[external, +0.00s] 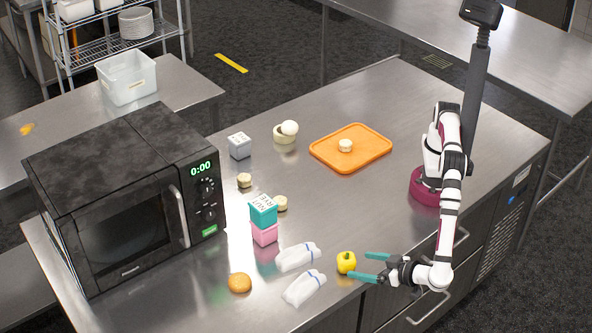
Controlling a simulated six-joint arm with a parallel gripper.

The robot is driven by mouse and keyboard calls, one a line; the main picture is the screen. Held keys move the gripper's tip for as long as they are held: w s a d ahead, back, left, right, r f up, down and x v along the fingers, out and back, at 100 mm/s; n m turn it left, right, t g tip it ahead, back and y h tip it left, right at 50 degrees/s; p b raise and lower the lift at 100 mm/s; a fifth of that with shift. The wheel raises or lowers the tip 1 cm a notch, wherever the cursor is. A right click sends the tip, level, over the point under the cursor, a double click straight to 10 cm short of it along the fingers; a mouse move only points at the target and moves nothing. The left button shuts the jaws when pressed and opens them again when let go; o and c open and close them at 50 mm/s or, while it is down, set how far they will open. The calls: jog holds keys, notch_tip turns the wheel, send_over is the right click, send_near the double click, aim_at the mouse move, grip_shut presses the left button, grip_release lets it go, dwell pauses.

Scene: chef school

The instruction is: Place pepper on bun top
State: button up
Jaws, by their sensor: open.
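A yellow pepper (346,262) stands upright near the front edge of the steel counter, with a small dark stem on top. A golden-brown rounded bun top (239,283) lies on the counter to the left, beyond two white cloths. My gripper (358,266) is at the front edge with its teal fingers spread and pointing left. The pepper is just off the fingertips, close to the gap between them. I cannot tell whether a finger touches it. Nothing is held.
White cloths (304,288) lie between pepper and bun top. Stacked teal (263,210) and pink (265,233) boxes stand behind them. A black microwave (120,200) fills the left. An orange tray (372,153) holds a small pale round item. The counter's middle is clear.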

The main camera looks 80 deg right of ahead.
jog(key=v, duration=0.6)
notch_tip(320, 180, up, 7)
jog(key=g+h, duration=0.2)
jog(key=g, duration=0.2)
send_over(352, 255)
jog(key=w+d+r+g+y, duration=0.1)
jog(key=w+d+r+g, duration=0.2)
jog(key=d, duration=0.5)
jog(key=d+r+g+y, duration=0.1)
jog(key=d+r+g, duration=0.3)
jog(key=d, duration=0.5)
jog(key=s+d+r+g+y, duration=0.1)
jog(key=s+d+r+y, duration=0.1)
jog(key=s+d, duration=0.4)
jog(key=s+d+r+g+y, duration=0.1)
jog(key=s+d+y, duration=0.3)
jog(key=d, duration=0.5)
jog(key=shift+s+r+n+y, duration=0.3)
jog(key=shift+s+r, duration=0.15)
jog(key=shift+s, duration=0.65)
jog(key=shift+o, duration=0.4)
jog(key=s, duration=0.1)
jog(key=s+f+y, duration=0.1)
jog(key=s+t+y, duration=0.1)
jog(key=s, duration=0.1)
jog(key=shift+s+d+f, duration=0.1)
jog(key=shift+d+f, duration=0.05)
jog(key=shift+f, duration=0.2)
jog(key=shift+s+f, duration=0.15)
jog(key=shift+s, duration=0.1)
